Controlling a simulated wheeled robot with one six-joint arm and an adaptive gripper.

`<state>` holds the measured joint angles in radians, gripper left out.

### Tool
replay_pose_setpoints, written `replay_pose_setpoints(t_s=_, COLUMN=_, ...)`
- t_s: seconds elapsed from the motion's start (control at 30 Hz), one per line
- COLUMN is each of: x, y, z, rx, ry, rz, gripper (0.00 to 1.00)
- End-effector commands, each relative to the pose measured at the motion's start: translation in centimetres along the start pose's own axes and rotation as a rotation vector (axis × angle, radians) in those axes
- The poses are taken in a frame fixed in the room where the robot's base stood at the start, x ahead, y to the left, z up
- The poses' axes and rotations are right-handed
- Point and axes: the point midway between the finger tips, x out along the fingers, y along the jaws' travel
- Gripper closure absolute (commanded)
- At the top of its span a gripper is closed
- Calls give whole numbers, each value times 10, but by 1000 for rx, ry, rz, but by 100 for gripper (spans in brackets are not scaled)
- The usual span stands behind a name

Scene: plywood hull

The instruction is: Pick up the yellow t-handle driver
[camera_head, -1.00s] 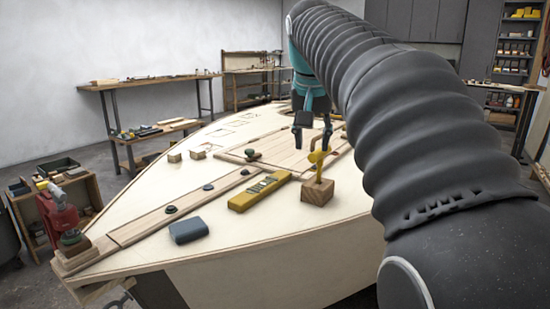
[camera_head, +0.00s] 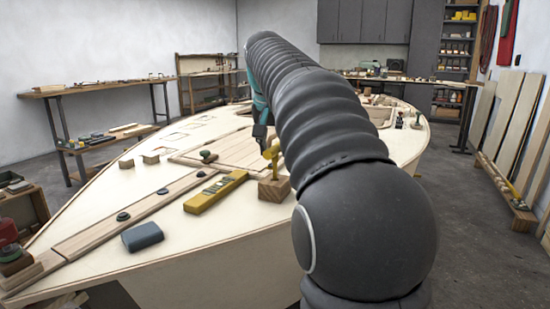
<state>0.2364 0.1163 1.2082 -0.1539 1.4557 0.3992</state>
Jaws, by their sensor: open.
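The yellow t-handle driver (camera_head: 271,154) stands upright in a small wooden block (camera_head: 274,191) on the pale plywood hull. My gripper (camera_head: 262,134) is just above and behind the driver's handle in the picture, at the end of my dark ribbed arm. It is open and holds nothing that I can see. My arm hides part of the gripper, and I cannot tell the exact gap between its fingers and the handle.
A yellow level-like tool (camera_head: 216,192) lies left of the block. A blue-grey box (camera_head: 142,236) lies nearer the hull's front edge. Small wooden blocks (camera_head: 150,157) and dark knobs sit further left. The hull's front left surface is mostly clear.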

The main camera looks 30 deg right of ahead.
Motion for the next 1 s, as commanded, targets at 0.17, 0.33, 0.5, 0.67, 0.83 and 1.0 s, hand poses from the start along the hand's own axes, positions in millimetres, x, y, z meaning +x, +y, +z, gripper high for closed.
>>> replay_pose_setpoints(t_s=0.17, x=20, y=0, z=1, rx=0, ry=-3, rz=1, gripper=58)
replay_pose_setpoints(t_s=0.33, x=44, y=0, z=0, rx=0, ry=-2, rz=1, gripper=58)
replay_pose_setpoints(t_s=0.5, x=55, y=0, z=0, rx=1, ry=0, rz=0, gripper=58)
replay_pose_setpoints(t_s=0.67, x=55, y=0, z=0, rx=0, ry=1, rz=0, gripper=58)
replay_pose_setpoints(t_s=0.83, x=55, y=0, z=0, rx=0, ry=1, rz=0, gripper=83)
replay_pose_setpoints(t_s=1.0, x=55, y=0, z=0, rx=0, ry=0, rz=0, gripper=100)
